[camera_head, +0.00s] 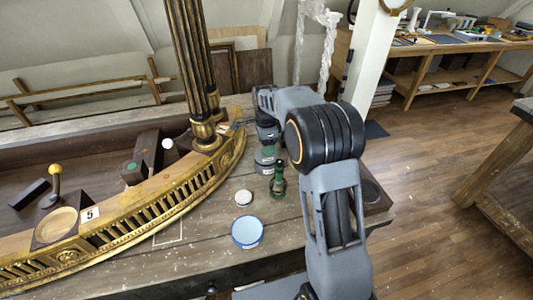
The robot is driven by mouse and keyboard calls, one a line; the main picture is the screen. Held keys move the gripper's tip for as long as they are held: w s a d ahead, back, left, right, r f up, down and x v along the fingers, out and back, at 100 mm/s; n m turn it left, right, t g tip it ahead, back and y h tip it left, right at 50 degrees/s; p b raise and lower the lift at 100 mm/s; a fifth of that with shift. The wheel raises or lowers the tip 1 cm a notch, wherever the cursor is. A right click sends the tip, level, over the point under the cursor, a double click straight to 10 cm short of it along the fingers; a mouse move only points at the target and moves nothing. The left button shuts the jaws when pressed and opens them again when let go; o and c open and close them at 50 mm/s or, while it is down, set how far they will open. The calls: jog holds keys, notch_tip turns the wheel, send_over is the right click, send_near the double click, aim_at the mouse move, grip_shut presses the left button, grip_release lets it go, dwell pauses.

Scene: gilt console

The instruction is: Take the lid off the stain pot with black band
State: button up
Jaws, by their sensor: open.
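A grey pot (264,164) with a dark upper part and a greenish mark stands on the worktop, behind a green bottle. It may be the stain pot with the black band; the band is too small to make out surely. My gripper (267,138) points down just above this pot and is open. Whether its fingers touch or straddle the lid cannot be told, as the pot's top is partly hidden by the gripper and wrist.
A green bottle (278,181) stands close in front of the pot. A small white-topped jar (243,198) and a blue-rimmed round container (247,231) are nearer. The gilt console rail (150,200) with its columns (195,70) borders the left side.

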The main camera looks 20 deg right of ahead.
jog(key=shift+f, duration=1.3)
jog(key=c, duration=1)
jog(key=shift+r, duration=0.1)
